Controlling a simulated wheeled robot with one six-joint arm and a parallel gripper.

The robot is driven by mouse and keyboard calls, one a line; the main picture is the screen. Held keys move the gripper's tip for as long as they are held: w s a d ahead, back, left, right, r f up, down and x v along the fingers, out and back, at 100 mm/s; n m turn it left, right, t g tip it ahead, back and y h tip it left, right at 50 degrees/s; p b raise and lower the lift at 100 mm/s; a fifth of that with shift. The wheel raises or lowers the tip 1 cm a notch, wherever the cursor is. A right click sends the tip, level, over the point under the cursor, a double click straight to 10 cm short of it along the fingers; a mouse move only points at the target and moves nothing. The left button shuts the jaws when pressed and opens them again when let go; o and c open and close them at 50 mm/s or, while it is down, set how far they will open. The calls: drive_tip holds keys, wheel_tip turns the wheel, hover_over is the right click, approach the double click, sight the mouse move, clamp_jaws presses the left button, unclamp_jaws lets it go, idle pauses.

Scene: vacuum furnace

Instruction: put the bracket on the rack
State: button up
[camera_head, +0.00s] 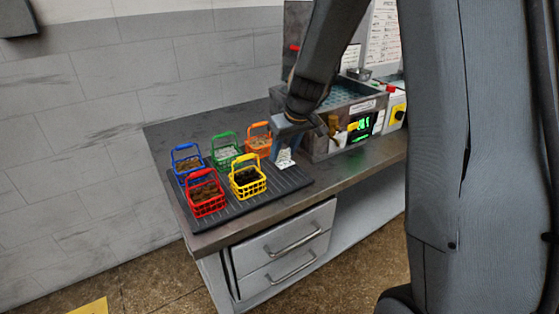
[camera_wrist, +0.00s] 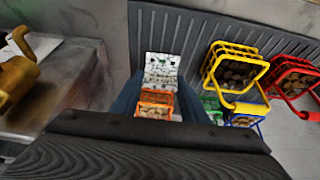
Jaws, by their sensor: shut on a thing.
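My gripper (camera_head: 290,135) is shut on the bracket (camera_head: 285,157), a pale, perforated metal piece. The bracket hangs below the jaws over the right end of a dark ribbed rack-like mat (camera_head: 285,183) on the bench. In the wrist view, the bracket (camera_wrist: 161,70) shows between my blue-grey fingers (camera_wrist: 160,100), with the ribbed mat (camera_wrist: 205,28) behind it. I cannot tell whether its lower edge touches the mat. The fingers hide part of the bracket in the head view.
Baskets stand on the mat: orange (camera_head: 258,139), yellow (camera_head: 248,181), green (camera_head: 224,152), red (camera_head: 205,195) and blue (camera_head: 187,163). The orange one is close to my gripper. A furnace unit (camera_head: 335,110) with a brass-coloured part (camera_head: 333,126) stands to the right.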

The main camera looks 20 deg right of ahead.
sight(283, 161)
drive_tip(key=shift+a+f, duration=0.1)
drive_tip(key=shift+f, duration=1.7)
drive_tip(key=shift+f, duration=0.15)
drive_tip(key=o, duration=1.3)
drive_tip(key=shift+o, duration=0.2)
drive_tip(key=shift+s+r, duration=0.1)
drive_tip(key=shift+r, duration=0.45)
drive_tip(key=b+v, duration=0.2)
drive_tip(key=v, duration=0.9)
drive_tip(key=s+f+m+g, duration=0.1)
drive_tip(key=s+f, duration=0.2)
drive_tip(key=s, duration=0.4)
drive_tip(key=s+a+f+m+g+h, duration=0.1)
drive_tip(key=s+f, duration=0.2)
drive_tip(key=s, duration=0.4)
drive_tip(key=s+f+m+g, duration=0.1)
drive_tip(key=s+f, duration=0.3)
drive_tip(key=s, duration=0.3)
drive_tip(key=shift+a+m+g, duration=0.3)
drive_tip(key=shift+s, duration=0.1)
